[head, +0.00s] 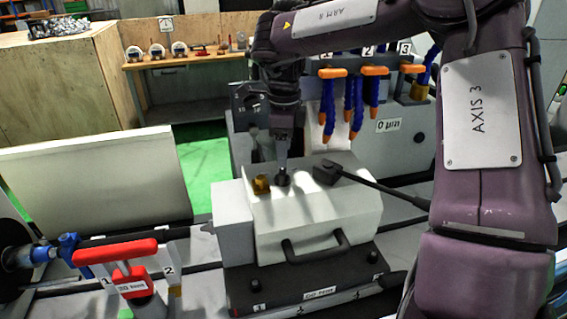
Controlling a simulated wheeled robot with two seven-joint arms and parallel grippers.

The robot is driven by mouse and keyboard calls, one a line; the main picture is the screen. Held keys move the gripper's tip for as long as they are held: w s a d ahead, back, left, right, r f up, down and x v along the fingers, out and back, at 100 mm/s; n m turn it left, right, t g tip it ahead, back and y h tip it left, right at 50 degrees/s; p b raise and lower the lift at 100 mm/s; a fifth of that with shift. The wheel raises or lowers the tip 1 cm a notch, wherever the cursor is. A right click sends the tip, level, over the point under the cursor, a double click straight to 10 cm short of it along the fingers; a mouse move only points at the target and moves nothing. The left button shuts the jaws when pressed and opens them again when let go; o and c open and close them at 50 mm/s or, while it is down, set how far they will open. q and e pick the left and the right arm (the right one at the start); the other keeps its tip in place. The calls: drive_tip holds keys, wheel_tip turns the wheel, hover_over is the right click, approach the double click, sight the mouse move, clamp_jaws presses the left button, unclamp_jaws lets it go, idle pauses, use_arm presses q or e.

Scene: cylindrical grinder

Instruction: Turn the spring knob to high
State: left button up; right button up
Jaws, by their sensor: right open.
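My right gripper (282,172) comes down from above onto the top of a light grey housing (318,215). Its fingers are around or just above a small dark knob (283,181) there; the picture is too small to tell whether they touch it. A brass-coloured knob (261,185) stands just left of the fingertips. I cannot tell for sure which of the two is the spring knob, and no setting marks are readable. The gripper is open. My left gripper is not in view.
A black lever (375,186) with a block end lies right of the gripper. A black handle (318,247) is on the housing's front. Orange-tipped blue hoses (328,105) hang behind.

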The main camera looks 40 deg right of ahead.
sight(284, 170)
drive_tip(key=f, duration=0.6)
drive_tip(key=shift+s+a+p, duration=0.1)
drive_tip(key=shift+s+p, duration=0.1)
drive_tip(key=shift+p, duration=0.2)
drive_tip(key=shift+w+f, duration=0.1)
drive_tip(key=shift+f, duration=0.2)
drive_tip(key=shift+r, duration=0.1)
drive_tip(key=shift+c, duration=1)
drive_tip(key=c, duration=0.8)
